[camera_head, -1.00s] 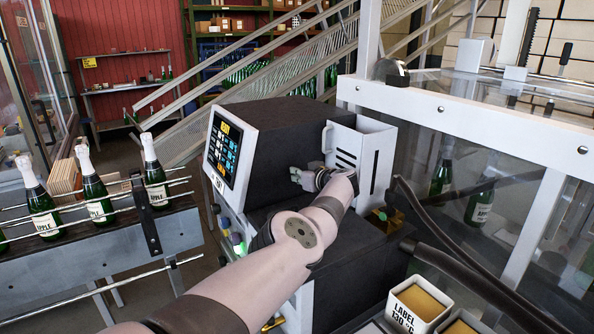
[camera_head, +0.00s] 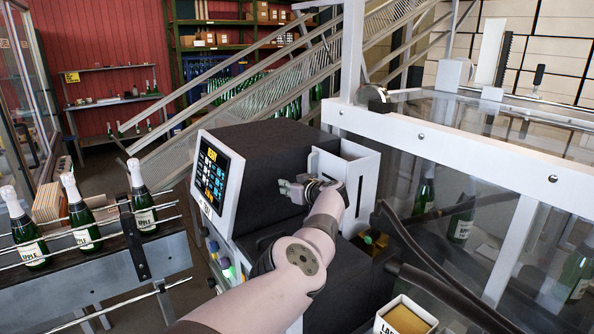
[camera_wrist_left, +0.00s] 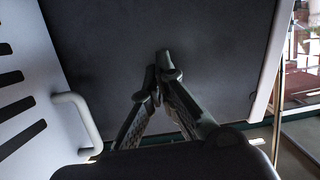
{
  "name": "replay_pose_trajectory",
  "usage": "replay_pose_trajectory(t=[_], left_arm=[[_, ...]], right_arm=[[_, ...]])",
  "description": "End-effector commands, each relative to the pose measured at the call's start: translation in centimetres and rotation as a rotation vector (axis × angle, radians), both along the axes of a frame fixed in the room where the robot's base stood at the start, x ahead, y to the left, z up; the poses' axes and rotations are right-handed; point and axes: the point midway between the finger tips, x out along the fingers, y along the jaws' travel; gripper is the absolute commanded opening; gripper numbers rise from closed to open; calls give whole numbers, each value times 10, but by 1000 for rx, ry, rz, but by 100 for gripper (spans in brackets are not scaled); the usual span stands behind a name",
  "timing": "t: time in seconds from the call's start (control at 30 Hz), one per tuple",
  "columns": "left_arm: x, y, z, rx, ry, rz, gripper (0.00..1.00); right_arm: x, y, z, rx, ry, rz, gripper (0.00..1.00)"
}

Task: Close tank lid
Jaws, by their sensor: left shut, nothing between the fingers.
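The white slotted panel with a handle, which looks like the tank lid (camera_head: 327,164), is at the right end of the dark machine housing (camera_head: 262,160). In the left wrist view the panel (camera_wrist_left: 30,110) fills the left side, its bar handle (camera_wrist_left: 78,118) facing the fingers and standing at an angle to the dark housing wall. My left gripper (camera_head: 290,191) is shut and empty, just left of the panel and in front of the housing. Its fingertips (camera_wrist_left: 160,75) meet, apart from the handle. My arm hides the panel's lower part. My right gripper is not in view.
A lit touchscreen (camera_head: 212,174) is on the housing's left. Bottles (camera_head: 80,212) stand on a railed conveyor at left. Dark hoses (camera_head: 400,235) and a glass-walled frame (camera_head: 450,135) are at right. A yellow-filled container (camera_head: 405,318) is at lower right.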

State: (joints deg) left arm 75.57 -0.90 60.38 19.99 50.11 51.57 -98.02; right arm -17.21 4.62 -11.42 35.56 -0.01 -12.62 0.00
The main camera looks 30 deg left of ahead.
Motion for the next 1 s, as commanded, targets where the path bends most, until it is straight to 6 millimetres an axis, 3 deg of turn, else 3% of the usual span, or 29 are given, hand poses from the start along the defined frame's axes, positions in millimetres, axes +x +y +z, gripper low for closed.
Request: replay_pose_trajectory(t=[0.33,0.6,1.0], left_arm=[[-13,-26,26,-2,-3,3,0],[-23,-50,52,-1,-2,2,0],[-26,-56,61,0,1,2,0]], right_arm=[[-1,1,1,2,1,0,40],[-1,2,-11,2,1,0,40],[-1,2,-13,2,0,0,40]])
